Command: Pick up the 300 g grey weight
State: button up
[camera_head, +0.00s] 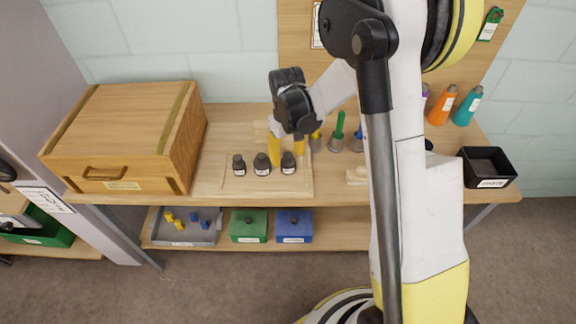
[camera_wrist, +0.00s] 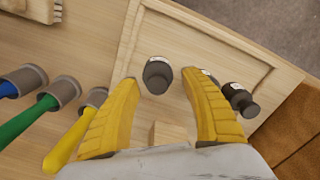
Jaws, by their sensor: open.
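Three dark grey knobbed weights stand upright in a row on a wooden tray (camera_head: 210,183): a left one (camera_head: 239,168), a middle one (camera_head: 262,166) and a right one (camera_head: 288,166). Their white labels are too small to read, so I cannot tell which is 300 g. My gripper (camera_head: 287,156) is open and empty, with yellow fingers pointing down over the tray's right part. In the wrist view, the right weight (camera_wrist: 158,76) shows in the gap between the fingertips (camera_wrist: 160,84). The other weights sit beside and partly behind the right-hand finger, including the left one (camera_wrist: 240,99).
A wooden box (camera_head: 120,130) stands left of the tray. Yellow, green (camera_head: 339,125) and blue handled tools stand in grey holders to the right. Farther right are bottles (camera_head: 441,105) and a black bin (camera_head: 487,167). A small wooden block (camera_wrist: 168,133) lies below the gripper.

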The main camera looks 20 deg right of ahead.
aim_at(288, 165)
notch_tip(288, 165, down, 5)
jog(key=shift+d+r+b, duration=0.1)
jog(key=shift+d+b, duration=0.05)
jog(key=shift+b, duration=1.05)
grip_shut()
